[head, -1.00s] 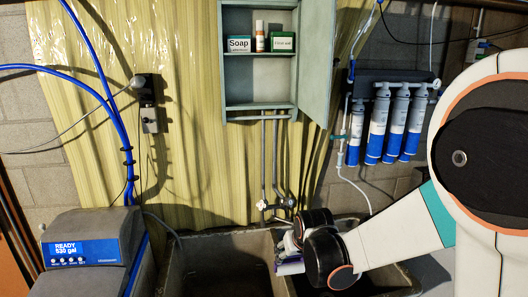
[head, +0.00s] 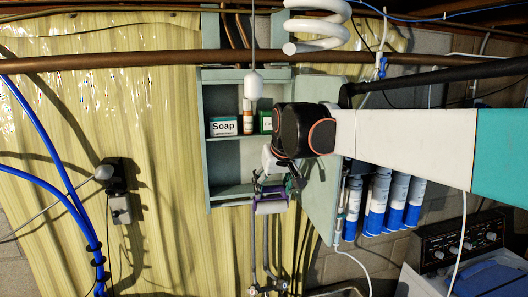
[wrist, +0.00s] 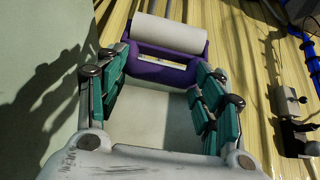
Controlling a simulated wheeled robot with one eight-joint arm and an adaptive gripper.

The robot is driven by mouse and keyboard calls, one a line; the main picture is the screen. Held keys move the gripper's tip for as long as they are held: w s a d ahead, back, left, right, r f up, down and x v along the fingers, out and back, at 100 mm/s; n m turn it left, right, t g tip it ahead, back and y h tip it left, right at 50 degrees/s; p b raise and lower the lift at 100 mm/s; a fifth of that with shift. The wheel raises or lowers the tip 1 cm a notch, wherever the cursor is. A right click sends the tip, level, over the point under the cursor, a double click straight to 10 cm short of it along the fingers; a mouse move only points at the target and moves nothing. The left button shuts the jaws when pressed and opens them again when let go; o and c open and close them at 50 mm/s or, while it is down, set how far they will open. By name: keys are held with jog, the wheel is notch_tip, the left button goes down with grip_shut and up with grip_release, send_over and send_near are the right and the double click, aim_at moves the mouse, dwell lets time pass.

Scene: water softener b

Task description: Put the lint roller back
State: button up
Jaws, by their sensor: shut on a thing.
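The lint roller has a white roll (wrist: 170,32) in a purple frame (wrist: 160,70) in the wrist view. My gripper (wrist: 163,64) has its teal-padded fingers on both sides of the purple frame and is shut on it. In the head view the lint roller (head: 270,206) hangs below my gripper (head: 273,187), in front of the lower right part of the open wall cabinet (head: 208,90). Whether it touches the cabinet cannot be told. Its handle is not clearly visible.
A soap box (head: 223,126), a small bottle (head: 247,117) and a green box (head: 265,122) stand on the cabinet's upper shelf. The lower compartment (head: 228,172) looks empty on its left. The open door (head: 322,205) is at right. A copper pipe (head: 130,61) crosses above.

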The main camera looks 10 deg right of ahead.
jog(key=shift+s+a+r, duration=0.3)
jog(key=shift+s+r, duration=0.4)
jog(key=shift+s, duration=0.05)
jog(key=w+p, duration=0.2)
jog(key=w, duration=0.7)
jog(key=w+p, duration=0.2)
jog(key=w, duration=0.7)
jog(key=shift+w+d+f, duration=0.15)
jog(key=shift+w, duration=0.05)
jog(key=shift+f, duration=0.25)
jog(key=o, duration=1.1)
jog(key=shift+s+r, duration=0.1)
jog(key=shift+s, duration=0.05)
